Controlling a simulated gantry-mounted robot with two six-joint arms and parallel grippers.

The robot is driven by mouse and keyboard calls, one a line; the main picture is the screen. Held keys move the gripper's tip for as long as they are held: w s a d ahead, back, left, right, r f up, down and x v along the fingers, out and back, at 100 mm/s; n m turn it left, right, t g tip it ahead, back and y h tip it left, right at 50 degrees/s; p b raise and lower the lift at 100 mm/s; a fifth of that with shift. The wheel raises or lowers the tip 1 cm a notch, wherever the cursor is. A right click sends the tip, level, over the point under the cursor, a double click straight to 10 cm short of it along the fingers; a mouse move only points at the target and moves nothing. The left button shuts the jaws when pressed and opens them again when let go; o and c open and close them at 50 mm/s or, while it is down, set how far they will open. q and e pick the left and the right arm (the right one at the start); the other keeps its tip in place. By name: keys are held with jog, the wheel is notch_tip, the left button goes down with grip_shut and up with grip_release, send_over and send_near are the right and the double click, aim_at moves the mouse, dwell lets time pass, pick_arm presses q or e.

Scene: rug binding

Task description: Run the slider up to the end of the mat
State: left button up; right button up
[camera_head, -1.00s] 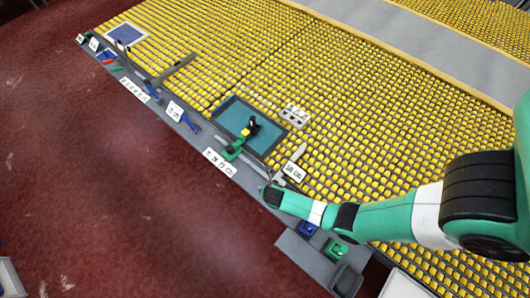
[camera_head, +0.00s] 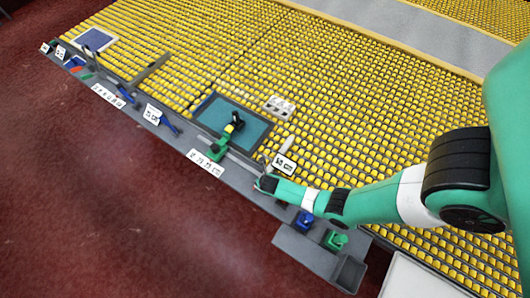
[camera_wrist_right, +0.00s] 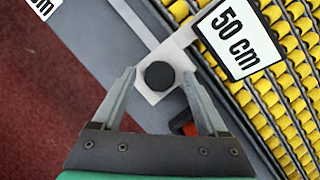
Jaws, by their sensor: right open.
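A teal mat (camera_head: 247,128) in a dark frame lies on the yellow-studded surface in the head view. A green piece (camera_head: 217,149) stands at its front edge, with a black and yellow part beside it over the mat. In the right wrist view, a pale plate with a round black knob (camera_wrist_right: 160,75) sits by the "50 cm" label (camera_wrist_right: 233,37). I cannot tell which of these is the slider. My right gripper (camera_wrist_right: 158,76) is open, its fingers on either side of the knob with gaps. In the head view, my right gripper (camera_head: 262,182) is at the rail's edge.
A grey rail (camera_head: 180,147) with several labels and blue handles runs diagonally along the yellow surface. A white block (camera_head: 279,107) lies beyond the mat. Blue (camera_head: 304,222) and green (camera_head: 336,240) pieces sit on a grey shelf under my right arm. An orange-red part (camera_wrist_right: 187,125) shows near my right finger.

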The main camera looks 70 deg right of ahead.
jog(key=shift+x, duration=1)
jog(key=shift+d, duration=0.1)
jog(key=shift+r, duration=0.1)
grip_shut()
dwell(0.5)
